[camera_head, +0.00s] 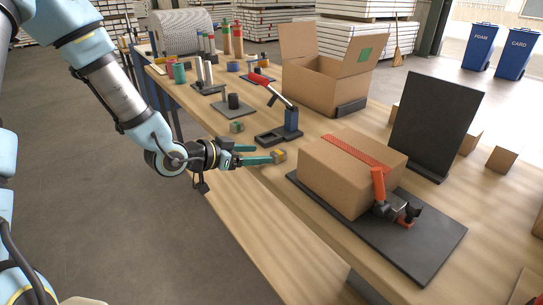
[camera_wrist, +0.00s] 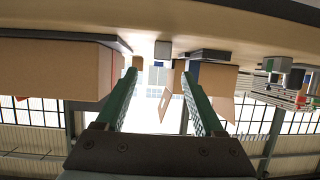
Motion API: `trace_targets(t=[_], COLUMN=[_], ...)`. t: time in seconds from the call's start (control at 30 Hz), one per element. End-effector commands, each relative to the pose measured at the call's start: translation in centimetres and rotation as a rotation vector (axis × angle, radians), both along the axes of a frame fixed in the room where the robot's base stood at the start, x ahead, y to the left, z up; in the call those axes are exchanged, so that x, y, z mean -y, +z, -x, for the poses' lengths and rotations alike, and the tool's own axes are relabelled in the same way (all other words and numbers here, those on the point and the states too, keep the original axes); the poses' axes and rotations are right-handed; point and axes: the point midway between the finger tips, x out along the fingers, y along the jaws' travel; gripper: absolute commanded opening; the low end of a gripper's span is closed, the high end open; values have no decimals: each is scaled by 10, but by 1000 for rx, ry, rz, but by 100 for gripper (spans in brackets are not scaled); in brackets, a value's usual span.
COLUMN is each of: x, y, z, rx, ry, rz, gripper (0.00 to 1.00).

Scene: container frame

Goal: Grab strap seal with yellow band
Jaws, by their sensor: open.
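A small grey block with a yellow band (camera_head: 279,156), which looks like the strap seal, is at the near edge of the wooden table, just beyond my fingertips in the head view. My gripper (camera_head: 265,154) is open, its green fingers spread and pointing at the block. In the wrist view, which looks upside down, my gripper (camera_wrist: 160,74) has nothing between its fingers. A small grey block (camera_wrist: 162,50) shows ahead, between the fingertips; its band colour cannot be told there. A second small block with a greenish band (camera_head: 237,127) stands further back on the table.
A closed carton (camera_head: 345,180) with red tape lies on a dark plate to the right, with a red-handled tool beside it. An open carton (camera_head: 310,90) stands behind. A red-handled lever tool (camera_head: 290,122) is near the gripper.

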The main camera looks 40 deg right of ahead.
Motion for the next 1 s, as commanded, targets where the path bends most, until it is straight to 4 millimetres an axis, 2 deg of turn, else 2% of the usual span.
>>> trace_targets(t=[0.1, 0.33, 0.6, 0.93, 1.0], x=[14, 29, 62, 68, 68], y=[-5, -10, -23, -28, -28], z=[0, -1, -3, -4, -4], rx=[0, -1, -1, 1, 1], ry=[0, 2, 3, 4, 4], rz=[-1, -4, -4, -4, -4], gripper=[70, 70, 70, 70, 62])
